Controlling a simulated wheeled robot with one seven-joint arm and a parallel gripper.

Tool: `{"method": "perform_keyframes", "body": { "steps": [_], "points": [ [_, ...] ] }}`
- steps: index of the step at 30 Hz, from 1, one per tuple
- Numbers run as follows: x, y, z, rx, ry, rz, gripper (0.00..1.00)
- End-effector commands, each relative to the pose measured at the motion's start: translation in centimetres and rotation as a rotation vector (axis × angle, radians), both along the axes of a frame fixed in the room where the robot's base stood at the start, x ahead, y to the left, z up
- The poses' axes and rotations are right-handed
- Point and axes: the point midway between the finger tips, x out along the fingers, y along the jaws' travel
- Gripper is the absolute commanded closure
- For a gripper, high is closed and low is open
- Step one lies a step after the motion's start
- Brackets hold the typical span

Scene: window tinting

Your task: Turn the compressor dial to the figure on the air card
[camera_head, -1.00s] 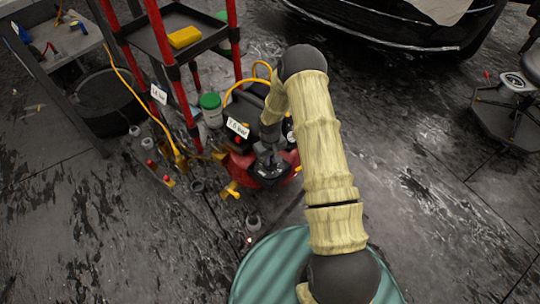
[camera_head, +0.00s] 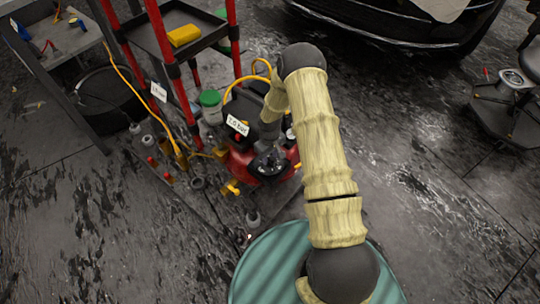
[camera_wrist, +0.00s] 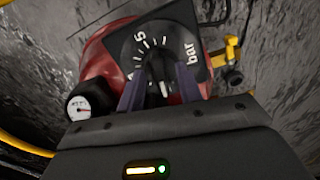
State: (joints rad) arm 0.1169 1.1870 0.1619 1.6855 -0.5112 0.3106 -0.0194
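The compressor (camera_head: 236,166) is red, with a black dial plate on top. In the wrist view the dial (camera_wrist: 161,74) has white ticks, a "5" at upper left and the word "bar" at right. A white pointer mark shows on the near side of its dark knob. My gripper (camera_wrist: 161,70) has one finger on each side of the knob; I cannot tell whether both touch it. In the head view my gripper (camera_head: 268,165) is over the dial and hides it. A white card (camera_head: 237,125) at the compressor reads about "7.0 bar"; its first figure is blurred.
Another white card (camera_head: 158,91), too small to read surely, is by the red-legged rack (camera_head: 172,60). A round gauge (camera_wrist: 82,106) is left of the dial. A yellow hose (camera_head: 130,88) runs nearby. A green drum (camera_head: 268,264) stands in front. Open floor lies at right.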

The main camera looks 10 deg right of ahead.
Motion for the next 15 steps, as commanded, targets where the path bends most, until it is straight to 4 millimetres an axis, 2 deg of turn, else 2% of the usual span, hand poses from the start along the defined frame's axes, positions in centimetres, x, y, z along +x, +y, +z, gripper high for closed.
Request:
{"method": "perform_keyframes", "body": {
  "steps": [8,11,15],
  "points": [
    [0.0,0.0,0.4,0.0,0.0,0.0,0.65],
    [0.1,0.0,1.4,0.0,-0.001,-0.001,0.65],
    [0.1,0.0,3.7,0.0,-0.002,-0.001,0.65]
  ]
}}
